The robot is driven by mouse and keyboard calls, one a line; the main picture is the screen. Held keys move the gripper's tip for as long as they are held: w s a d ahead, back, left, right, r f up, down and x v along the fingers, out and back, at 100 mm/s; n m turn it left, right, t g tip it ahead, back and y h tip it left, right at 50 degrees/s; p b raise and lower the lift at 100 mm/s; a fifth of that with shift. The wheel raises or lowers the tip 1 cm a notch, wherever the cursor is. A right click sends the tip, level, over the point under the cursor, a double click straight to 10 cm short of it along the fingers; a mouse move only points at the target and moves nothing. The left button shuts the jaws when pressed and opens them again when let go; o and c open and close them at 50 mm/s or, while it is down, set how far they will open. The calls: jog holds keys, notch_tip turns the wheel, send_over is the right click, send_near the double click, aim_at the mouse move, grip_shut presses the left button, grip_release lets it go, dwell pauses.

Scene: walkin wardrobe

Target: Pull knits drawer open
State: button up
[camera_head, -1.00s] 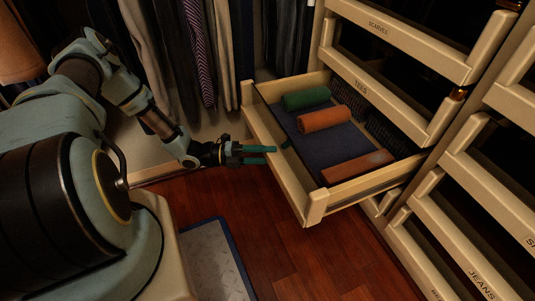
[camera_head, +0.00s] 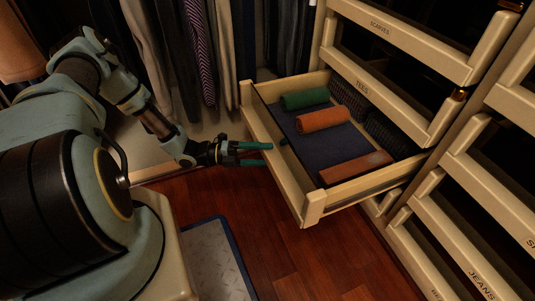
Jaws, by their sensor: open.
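The pulled-out drawer (camera_head: 274,155) is a pale wooden tray standing well out from the cabinet, below the drawer labelled TEES. Its front label is not visible, so I cannot read whether it says knits. In it lie a green roll (camera_head: 305,98), an orange roll (camera_head: 323,119) and a rust-red folded piece (camera_head: 356,168) on a dark blue lining. My gripper (camera_head: 256,154) is open, its teal fingers apart and pointing right, just left of the drawer's front panel. Nothing shows between the fingers. I cannot tell whether the fingertips touch the panel.
Closed drawers labelled SCARVES (camera_head: 394,31) and TEES (camera_head: 383,91) are above. A jeans drawer (camera_head: 465,249) is at lower right. A grey mat (camera_head: 216,262) lies on the red wood floor, which is otherwise clear below the drawer.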

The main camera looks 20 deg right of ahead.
jog(key=p+v, duration=0.1)
jog(key=v, duration=0.8)
jog(key=shift+a, duration=0.2)
jog(key=shift+w, duration=0.1)
jog(key=s+a+r+m+t+y, duration=0.1)
jog(key=a+r+m+t+y, duration=0.4)
jog(key=a+r+m+y, duration=0.7)
jog(key=s+a+r+m+t+y, duration=0.1)
jog(key=a+r+m+t+y, duration=0.3)
jog(key=a+r+m, duration=0.95)
jog(key=d+r+m+p, duration=0.2)
jog(key=r+m+p, duration=0.1)
jog(key=r+p, duration=1.5)
jog(key=d+r+m+p, duration=0.2)
jog(key=r+m+p, duration=0.1)
jog(key=r+p, duration=1.5)
notch_tip(320, 180, up, 2)
jog(key=shift+d+r, duration=0.2)
jog(key=shift+r, duration=0.05)
